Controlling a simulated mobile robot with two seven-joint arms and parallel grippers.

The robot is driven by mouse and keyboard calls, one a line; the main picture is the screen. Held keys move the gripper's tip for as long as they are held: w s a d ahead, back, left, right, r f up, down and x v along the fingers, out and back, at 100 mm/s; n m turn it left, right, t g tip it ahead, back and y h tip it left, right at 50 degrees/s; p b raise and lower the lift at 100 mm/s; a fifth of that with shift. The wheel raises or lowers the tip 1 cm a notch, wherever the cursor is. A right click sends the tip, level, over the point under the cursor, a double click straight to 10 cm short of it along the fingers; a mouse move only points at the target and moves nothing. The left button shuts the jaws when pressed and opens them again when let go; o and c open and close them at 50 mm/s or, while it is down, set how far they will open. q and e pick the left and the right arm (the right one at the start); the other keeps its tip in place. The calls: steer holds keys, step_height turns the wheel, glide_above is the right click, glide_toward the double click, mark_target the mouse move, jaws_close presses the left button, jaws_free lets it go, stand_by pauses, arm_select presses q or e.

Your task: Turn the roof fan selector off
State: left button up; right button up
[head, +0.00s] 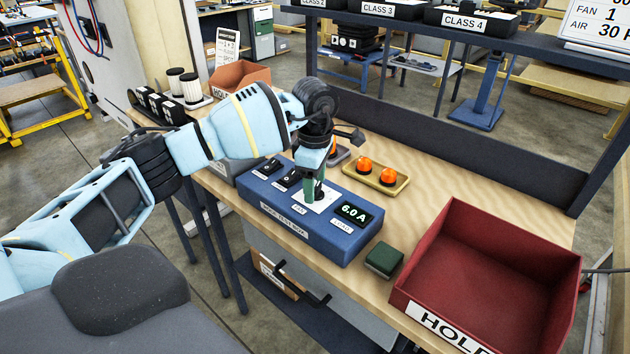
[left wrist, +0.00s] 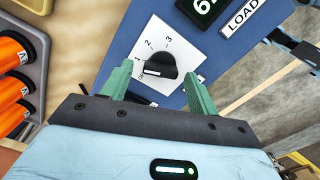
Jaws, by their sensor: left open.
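The roof fan selector is a black knob (left wrist: 160,66) on a white dial plate marked 1, 2, 3 in the left wrist view. Its white line points left, near the 1 and the mark below it; I cannot tell exactly which. The plate (head: 322,203) shows partly in the head view, on top of the blue test box (head: 300,220), above a FAN label. My left gripper (head: 315,192) points down over it and hides the knob there. In the left wrist view its green fingers (left wrist: 157,76) are open, one on each side of the knob. My right gripper is in neither view.
The box also carries black switches (head: 289,178) and a 6.0 A display (head: 354,213). Orange pieces sit in a yellow tray (head: 388,183) behind it. A green block (head: 384,259) and a red HOLD bin (head: 478,322) stand to the right. Wooden bench top is clear behind the bin.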

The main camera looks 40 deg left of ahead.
arm_select(q)
steer(key=shift+c, duration=0.4)
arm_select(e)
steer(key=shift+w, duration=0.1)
arm_select(q)
steer(key=c, duration=0.9)
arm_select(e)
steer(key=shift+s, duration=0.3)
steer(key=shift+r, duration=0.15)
arm_select(q)
steer(key=n+p, duration=0.2)
steer(key=n, duration=0.1)
steer(key=shift+r, duration=0.2)
steer(key=n+p, duration=0.1)
steer(key=n, duration=0.2)
steer(key=shift+s+n, duration=0.1)
steer(key=shift+n, duration=0.2)
steer(key=shift+f+n+p, duration=0.15)
steer(key=shift+n+p, duration=0.55)
steer(key=shift+n, duration=0.4)
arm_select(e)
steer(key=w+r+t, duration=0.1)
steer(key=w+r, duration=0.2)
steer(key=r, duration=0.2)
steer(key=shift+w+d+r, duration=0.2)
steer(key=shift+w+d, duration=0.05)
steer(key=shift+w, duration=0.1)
arm_select(q)
steer(key=shift+f, duration=0.1)
